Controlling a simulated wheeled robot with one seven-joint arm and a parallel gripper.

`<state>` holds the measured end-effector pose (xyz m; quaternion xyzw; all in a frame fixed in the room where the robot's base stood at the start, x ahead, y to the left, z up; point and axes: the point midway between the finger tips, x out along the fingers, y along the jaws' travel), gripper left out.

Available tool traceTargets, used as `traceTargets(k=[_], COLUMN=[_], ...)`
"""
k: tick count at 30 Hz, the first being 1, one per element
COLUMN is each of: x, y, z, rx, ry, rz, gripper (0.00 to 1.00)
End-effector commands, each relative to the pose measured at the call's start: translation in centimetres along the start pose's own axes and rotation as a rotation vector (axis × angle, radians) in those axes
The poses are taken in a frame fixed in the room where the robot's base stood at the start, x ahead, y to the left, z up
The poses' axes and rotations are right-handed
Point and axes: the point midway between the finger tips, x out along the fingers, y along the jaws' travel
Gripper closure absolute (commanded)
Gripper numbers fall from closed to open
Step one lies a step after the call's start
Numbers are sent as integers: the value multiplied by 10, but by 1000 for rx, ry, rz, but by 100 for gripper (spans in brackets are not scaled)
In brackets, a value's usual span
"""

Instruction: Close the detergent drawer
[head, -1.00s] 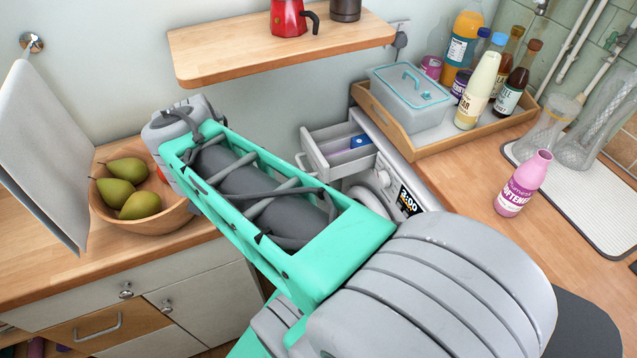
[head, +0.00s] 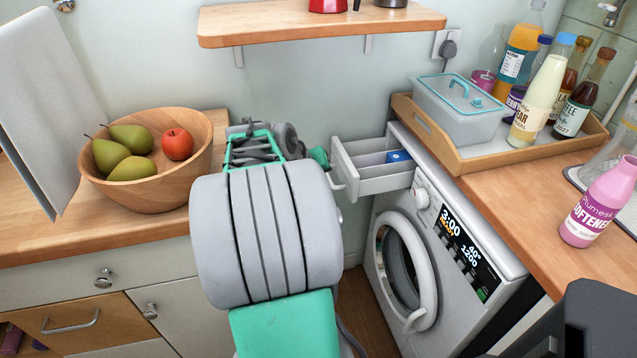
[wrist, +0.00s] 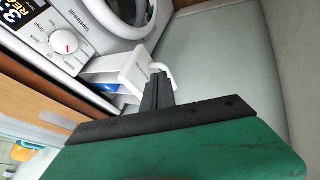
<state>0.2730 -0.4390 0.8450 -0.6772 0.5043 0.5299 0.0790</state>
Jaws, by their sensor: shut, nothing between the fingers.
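The white detergent drawer (head: 378,183) is pulled out from the washing machine (head: 440,250), with a blue patch inside its tray. Its front and handle face my arm in the head view. The drawer (wrist: 125,70) also shows in the wrist view, with its white curved handle just ahead of my fingers. My gripper (wrist: 158,82) is shut and empty, its dark fingertips close to the handle; I cannot tell whether they touch. In the head view my gripper (head: 322,160) is small and partly hidden, just left of the drawer front.
A wooden bowl (head: 185,182) of pears and an apple stands on the left counter. A tray (head: 455,152) with a lidded box and bottles sits above the machine. A pink softener bottle (head: 598,205) stands at right. The machine's round door (head: 402,265) is below the drawer.

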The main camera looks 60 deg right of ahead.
Motion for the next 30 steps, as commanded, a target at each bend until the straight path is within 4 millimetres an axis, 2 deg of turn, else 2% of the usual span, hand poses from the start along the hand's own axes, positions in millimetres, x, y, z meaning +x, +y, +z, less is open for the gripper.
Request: traceTargets(k=[3,9,12,16,30], x=[29,70,75,82,84], y=[-2,0,18,29,33], z=[2,2,0,0,-1], rx=[0,0,3,0,-4], ry=[-5,-3,1,1,2], rz=[-1,-2,-2,-3,-5], gripper=[100,100,100,100,100])
